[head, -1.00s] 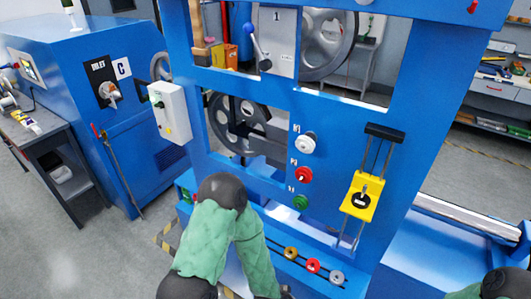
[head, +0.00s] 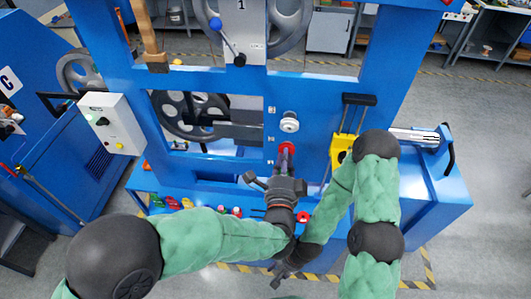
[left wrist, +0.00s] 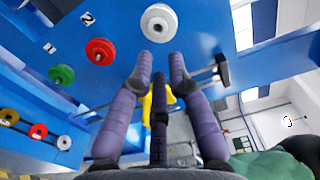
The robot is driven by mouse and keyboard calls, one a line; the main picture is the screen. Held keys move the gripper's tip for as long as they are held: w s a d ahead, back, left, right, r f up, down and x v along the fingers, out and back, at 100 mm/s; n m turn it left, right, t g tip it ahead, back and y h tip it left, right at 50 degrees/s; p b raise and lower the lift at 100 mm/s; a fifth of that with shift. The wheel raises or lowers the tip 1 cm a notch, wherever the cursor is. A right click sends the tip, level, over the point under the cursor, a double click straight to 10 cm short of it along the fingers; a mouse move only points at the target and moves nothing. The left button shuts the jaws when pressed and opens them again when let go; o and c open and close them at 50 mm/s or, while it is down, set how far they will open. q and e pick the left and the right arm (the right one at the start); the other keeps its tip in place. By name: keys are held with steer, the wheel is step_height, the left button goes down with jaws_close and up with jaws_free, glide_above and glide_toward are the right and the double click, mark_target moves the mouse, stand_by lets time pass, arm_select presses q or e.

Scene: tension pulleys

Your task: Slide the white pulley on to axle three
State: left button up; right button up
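The white pulley (head: 289,122) sits on the top axle of the blue panel, the one above red; its round face also shows in the left wrist view (left wrist: 158,22). My left gripper (head: 287,158) is just below it in the head view, fingers upward. In the left wrist view its fingertips (left wrist: 160,58) are spread, with nothing between them and the white pulley beyond. The red pulley (left wrist: 100,50), beside the label 2, and the green pulley (left wrist: 60,75) are on the other axles. My right gripper (head: 283,266) is low in the head view; its fingers are unclear.
A yellow slider block (head: 338,150) is right of the axles. Gold (left wrist: 8,117), red (left wrist: 38,131) and silver (left wrist: 64,142) wheels line the lower ledge. A white control box (head: 112,122) stands out at left. Large grey wheels (head: 190,115) are behind the frame.

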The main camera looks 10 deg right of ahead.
arm_select(q)
steer(key=b+x, duration=0.1)
steer(key=x, duration=0.4)
steer(key=shift+w+d+f+b, duration=0.1)
steer(key=shift+w+d+b, duration=0.1)
steer(key=shift+b, duration=0.2)
stand_by(0.4)
steer(key=shift+x, duration=2.25)
steer(key=shift+x, duration=1.15)
steer(key=p, duration=0.2)
glide_toward(289, 126)
steer(key=shift+w+d+f, duration=0.15)
steer(key=shift+w+f, duration=0.05)
steer(key=shift+w, duration=0.2)
steer(key=shift+w+d+f, duration=0.15)
steer(key=shift+w+f, duration=0.05)
steer(key=shift+w, duration=0.2)
